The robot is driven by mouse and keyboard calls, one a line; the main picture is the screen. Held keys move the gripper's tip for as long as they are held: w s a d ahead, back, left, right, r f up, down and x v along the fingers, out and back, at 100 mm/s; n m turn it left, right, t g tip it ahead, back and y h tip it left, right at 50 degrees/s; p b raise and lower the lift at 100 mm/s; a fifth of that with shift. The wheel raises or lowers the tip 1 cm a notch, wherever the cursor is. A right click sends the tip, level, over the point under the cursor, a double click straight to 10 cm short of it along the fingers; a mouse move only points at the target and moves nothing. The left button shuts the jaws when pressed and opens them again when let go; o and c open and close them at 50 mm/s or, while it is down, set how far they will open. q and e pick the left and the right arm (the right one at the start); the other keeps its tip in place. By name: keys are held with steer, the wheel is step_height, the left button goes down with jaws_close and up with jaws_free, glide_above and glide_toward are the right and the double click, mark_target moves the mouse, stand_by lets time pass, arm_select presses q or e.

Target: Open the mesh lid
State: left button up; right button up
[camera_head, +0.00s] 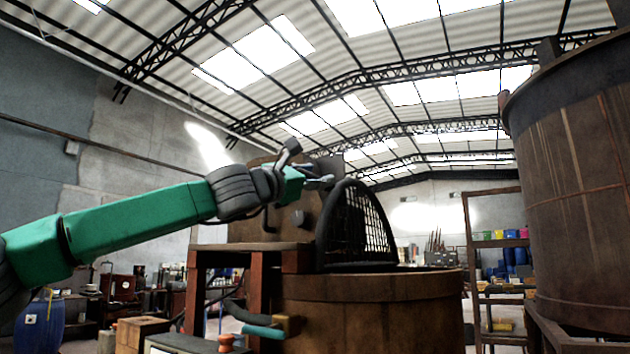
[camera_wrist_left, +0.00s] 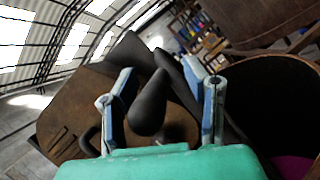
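The mesh lid (camera_head: 358,228), a dark arched frame with wire mesh, stands steeply raised at the left part of the brown vat (camera_head: 372,312) in the head view. My left gripper (camera_head: 318,180) is at the lid's upper left side, near its top edge. In the left wrist view the two fingers of my left gripper (camera_wrist_left: 166,92) are spread apart. A dark grey rounded piece (camera_wrist_left: 148,104) shows between them; I cannot tell whether they touch it. The vat's dark opening (camera_wrist_left: 275,95) shows at right. My right gripper is in neither view.
A larger brown vat (camera_head: 575,190) stands high at the right. A shelf (camera_head: 497,255) with coloured containers stands behind. A wooden stand (camera_head: 250,250) is left of the lid. A blue barrel (camera_head: 40,322) is at the lower left. The air above the lid is clear.

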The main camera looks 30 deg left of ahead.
arm_select(q)
steer(key=shift+f, duration=0.15)
steer(key=shift+s+a+f, duration=0.15)
steer(key=shift+s+a, duration=0.05)
steer(key=shift+s, duration=0.1)
steer(key=v, duration=1.1)
steer(key=shift+a, duration=0.1)
